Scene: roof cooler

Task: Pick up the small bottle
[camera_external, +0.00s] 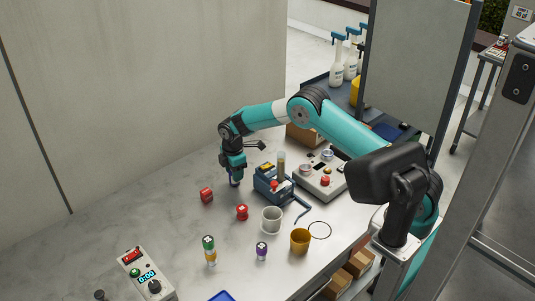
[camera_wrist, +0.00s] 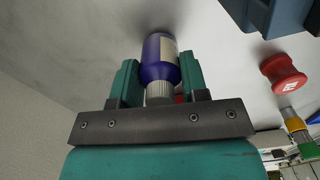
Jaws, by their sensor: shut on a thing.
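The small bottle (camera_wrist: 160,55) is dark blue-purple with a pale label and a ribbed whitish cap. In the wrist view it sits between the two fingers of my gripper (camera_wrist: 160,82), which is shut on it near the cap end. In the external view my gripper (camera_external: 235,178) points down at the table's far side, left of the blue device. Only a small pale bit of the bottle shows below the fingers there. I cannot tell whether it touches the table.
A blue device (camera_external: 266,184) stands close right of my gripper, with a control panel (camera_external: 312,185) beyond it. The table's left is clear beside the wall.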

